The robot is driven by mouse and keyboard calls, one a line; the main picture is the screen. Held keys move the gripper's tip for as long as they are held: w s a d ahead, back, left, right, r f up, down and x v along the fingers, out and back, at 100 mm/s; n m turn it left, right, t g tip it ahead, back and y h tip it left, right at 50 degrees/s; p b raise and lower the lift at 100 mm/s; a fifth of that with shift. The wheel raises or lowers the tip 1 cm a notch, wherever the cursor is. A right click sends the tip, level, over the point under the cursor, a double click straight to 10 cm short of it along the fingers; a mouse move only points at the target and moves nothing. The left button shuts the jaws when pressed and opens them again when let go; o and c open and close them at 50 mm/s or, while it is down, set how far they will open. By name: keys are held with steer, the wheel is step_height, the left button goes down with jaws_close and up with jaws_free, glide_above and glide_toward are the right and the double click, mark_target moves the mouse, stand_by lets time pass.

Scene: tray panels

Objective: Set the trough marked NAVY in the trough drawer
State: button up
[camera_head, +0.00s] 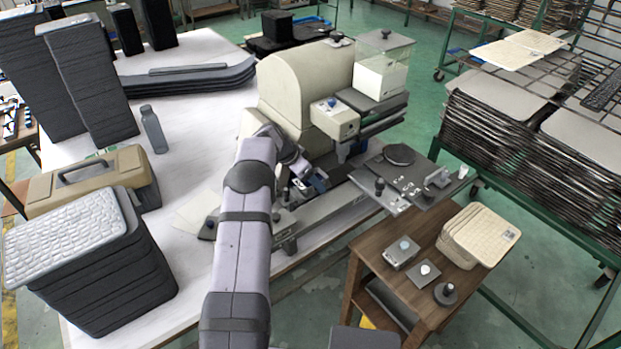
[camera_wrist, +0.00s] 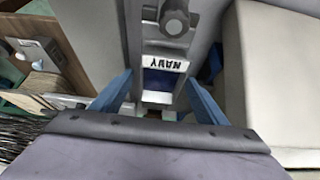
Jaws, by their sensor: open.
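The trough marked NAVY (camera_wrist: 163,65) is in the wrist view, its white label upside down, with dark blue showing just below the label. My gripper (camera_wrist: 160,88) is open, with one blue finger on each side of the trough. I cannot tell whether either finger touches it. In the head view my gripper (camera_head: 303,186) is at the front of the beige machine, and my arm hides part of that area. I cannot single out the trough drawer for sure; a grey part with a round knob (camera_wrist: 175,22) adjoins the label.
The beige machine (camera_head: 295,85) stands close behind my gripper. A wooden stand (camera_head: 385,285) at right holds small knobbed pieces and a cream stack (camera_head: 480,236). A tan case (camera_head: 95,180) and dark stacks stand on the white table (camera_head: 205,110) at left.

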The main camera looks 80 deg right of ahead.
steer(key=b+v, duration=0.3)
steer(key=v, duration=0.9)
steer(key=shift+b, duration=0.4)
steer(key=w+a+r+n+t+y+p, duration=0.15)
steer(key=w+a+n, duration=0.35)
steer(key=w+a, duration=0.6)
steer(key=w+a+r+n+y+p, duration=0.15)
steer(key=w+a+n, duration=0.55)
steer(key=a, duration=0.7)
steer(key=a+f+n+t+b, duration=0.1)
steer(key=a+f+n, duration=0.3)
steer(key=a, duration=0.8)
steer(key=a+f+n+t+y+b, duration=0.15)
steer(key=a+n, duration=0.45)
steer(key=a, duration=0.6)
steer(key=a+f+n+b, duration=0.1)
steer(key=a+f+n, duration=0.35)
steer(key=a, duration=0.75)
step_height(320, 180, up, 15)
steer(key=p, duration=1.4)
steer(key=shift+s+n+p, duration=0.2)
steer(key=shift+n+p, duration=0.15)
